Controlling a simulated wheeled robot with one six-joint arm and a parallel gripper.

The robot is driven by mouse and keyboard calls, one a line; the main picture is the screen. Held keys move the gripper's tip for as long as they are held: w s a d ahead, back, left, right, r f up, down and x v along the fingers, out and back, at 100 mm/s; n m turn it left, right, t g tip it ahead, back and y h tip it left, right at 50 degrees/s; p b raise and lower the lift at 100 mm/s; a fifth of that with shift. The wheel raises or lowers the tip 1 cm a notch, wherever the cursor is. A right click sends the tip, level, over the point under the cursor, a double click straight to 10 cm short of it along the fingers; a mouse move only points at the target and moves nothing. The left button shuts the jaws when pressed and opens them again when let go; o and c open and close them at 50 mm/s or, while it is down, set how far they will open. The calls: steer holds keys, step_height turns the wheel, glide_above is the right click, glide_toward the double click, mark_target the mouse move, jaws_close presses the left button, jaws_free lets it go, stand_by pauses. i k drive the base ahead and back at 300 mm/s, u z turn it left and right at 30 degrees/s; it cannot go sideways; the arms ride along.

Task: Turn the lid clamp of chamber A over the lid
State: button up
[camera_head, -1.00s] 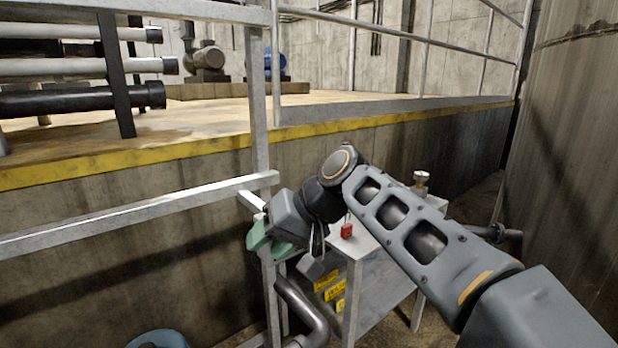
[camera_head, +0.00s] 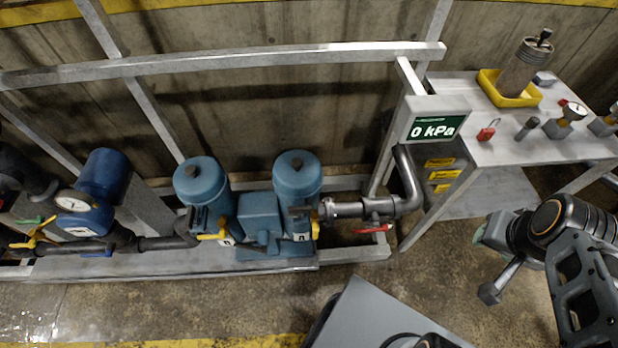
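Two teal canisters with domed lids stand side by side on a grey bench, a left canister (camera_head: 203,184) and a right canister (camera_head: 297,176). A teal block (camera_head: 261,222) sits between them. My gripper (camera_head: 491,262) is at the lower right, well apart from both canisters, over the floor.
A display reading 0 kPa (camera_head: 437,127) stands above a pipe with a red-handled valve (camera_head: 372,229). A metal table (camera_head: 545,150) holds a cylinder in a yellow tray (camera_head: 510,88), a red padlock (camera_head: 487,131) and gauges. A blue gauge unit (camera_head: 103,185) is at left.

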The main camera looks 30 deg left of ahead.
mark_target(294, 211)
steer(key=k, duration=0.2)
steer(key=u, duration=2.45)
steer(key=k, duration=0.6)
steer(key=z, duration=0.25)
steer(key=i, duration=0.45)
steer(key=u, duration=0.05)
